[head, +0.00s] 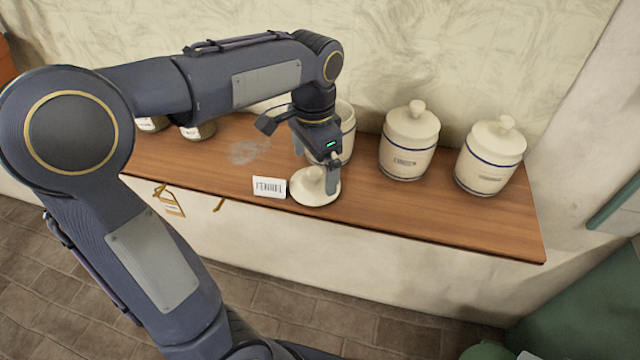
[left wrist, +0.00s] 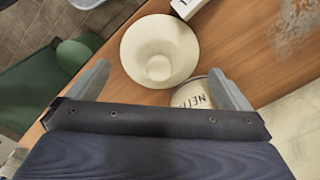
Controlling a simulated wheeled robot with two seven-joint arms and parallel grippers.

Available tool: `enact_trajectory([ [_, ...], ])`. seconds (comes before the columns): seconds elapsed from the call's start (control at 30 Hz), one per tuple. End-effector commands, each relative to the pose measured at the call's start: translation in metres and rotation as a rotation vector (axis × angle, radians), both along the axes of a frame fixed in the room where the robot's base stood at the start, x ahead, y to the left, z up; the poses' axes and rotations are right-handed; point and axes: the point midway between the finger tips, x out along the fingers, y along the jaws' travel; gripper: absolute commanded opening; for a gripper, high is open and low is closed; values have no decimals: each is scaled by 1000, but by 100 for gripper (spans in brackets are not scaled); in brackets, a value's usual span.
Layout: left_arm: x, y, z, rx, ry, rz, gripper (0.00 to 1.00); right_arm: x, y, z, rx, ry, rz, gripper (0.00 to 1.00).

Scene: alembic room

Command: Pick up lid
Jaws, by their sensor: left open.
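The lid (head: 312,193) is a round cream disc with a knob, lying on the wooden counter near its front edge. In the left wrist view the lid (left wrist: 160,50) lies ahead of my fingers, its knob toward them. My left gripper (head: 322,172) is open and empty, just over the lid in the head view. In the left wrist view my left gripper (left wrist: 163,85) has its fingers wide apart, one on each side. An open cream jar (head: 347,132) stands behind the gripper, partly hidden by it; it also shows between the fingers (left wrist: 190,95). My right gripper is not in view.
A white label card (head: 269,187) stands left of the lid. Two lidded jars (head: 409,141) (head: 490,157) stand to the right along the wall. The counter (head: 420,213) is clear at the front right.

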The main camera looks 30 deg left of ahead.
Motion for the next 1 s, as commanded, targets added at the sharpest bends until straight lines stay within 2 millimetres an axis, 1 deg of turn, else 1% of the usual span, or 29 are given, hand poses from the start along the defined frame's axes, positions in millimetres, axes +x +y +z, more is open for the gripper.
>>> enact_trajectory([
  [0.13,-1,0,-23,0,4,1,100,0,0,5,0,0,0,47],
  [0.23,-1,0,-36,0,4,1,100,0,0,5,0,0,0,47],
  [0.37,-1,0,-43,-1,1,2,100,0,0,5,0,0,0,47],
  [0.53,0,0,-43,-1,0,2,100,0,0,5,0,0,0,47],
  [0.57,0,0,-43,-1,0,2,99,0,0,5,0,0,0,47],
  [0.8,0,0,-43,-2,-1,2,67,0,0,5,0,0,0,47],
  [0.83,0,0,-43,-2,-1,2,65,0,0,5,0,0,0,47],
  [1.0,0,0,-42,-2,-1,2,65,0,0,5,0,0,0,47],
])
